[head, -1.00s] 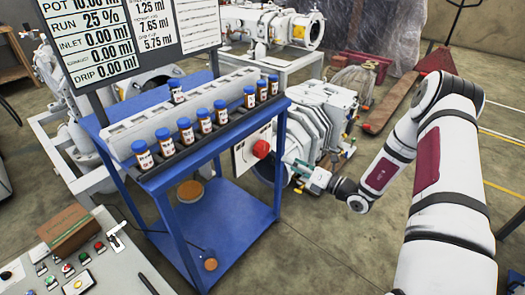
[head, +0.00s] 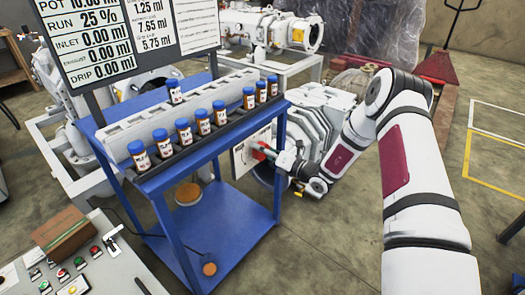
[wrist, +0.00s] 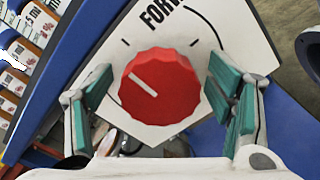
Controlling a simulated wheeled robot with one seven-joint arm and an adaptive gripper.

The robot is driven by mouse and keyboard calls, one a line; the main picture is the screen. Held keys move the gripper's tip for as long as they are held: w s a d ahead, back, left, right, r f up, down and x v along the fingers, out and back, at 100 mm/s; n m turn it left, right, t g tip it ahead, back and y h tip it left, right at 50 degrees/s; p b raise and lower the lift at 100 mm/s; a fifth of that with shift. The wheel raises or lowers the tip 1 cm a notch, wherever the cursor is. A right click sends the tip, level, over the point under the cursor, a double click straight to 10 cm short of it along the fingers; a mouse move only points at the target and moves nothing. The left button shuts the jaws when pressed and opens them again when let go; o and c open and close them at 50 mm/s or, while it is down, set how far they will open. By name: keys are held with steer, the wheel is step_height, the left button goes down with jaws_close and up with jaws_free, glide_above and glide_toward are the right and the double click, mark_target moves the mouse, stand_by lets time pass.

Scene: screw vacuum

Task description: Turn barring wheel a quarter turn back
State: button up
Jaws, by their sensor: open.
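The barring wheel is a red knob (wrist: 160,87) with a white pointer line, on a white plate (wrist: 205,28) with black lettering that begins "FOR" and a curved mark. In the wrist view its pointer line points to the upper left. My gripper (wrist: 161,80) is open, with one teal-padded finger on each side of the knob; a gap shows on both sides. In the head view my gripper (head: 272,152) is at the plate beside the blue stand, and only part of the red knob (head: 259,150) shows behind the fingers.
The blue stand (head: 277,165) is close to the left of my gripper, with a row of blue-capped bottles (head: 201,121) along its top edge. A grey machine body (head: 318,120) is behind my wrist. A control console (head: 100,270) is at the front left. Open floor lies to the right.

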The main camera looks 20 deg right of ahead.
steer(key=c, duration=1.2)
steer(key=shift+n, duration=0.3)
steer(key=n, duration=0.8)
steer(key=shift+s+a+r+p, duration=0.1)
steer(key=shift+s+a+p, duration=0.1)
steer(key=shift+p, duration=0.15)
steer(key=n, duration=0.4)
steer(key=shift+a+n, duration=0.1)
steer(key=shift+n, duration=0.2)
steer(key=shift+s+a+n+p, duration=0.1)
steer(key=shift+n+p, duration=0.2)
steer(key=shift+n, duration=1.9)
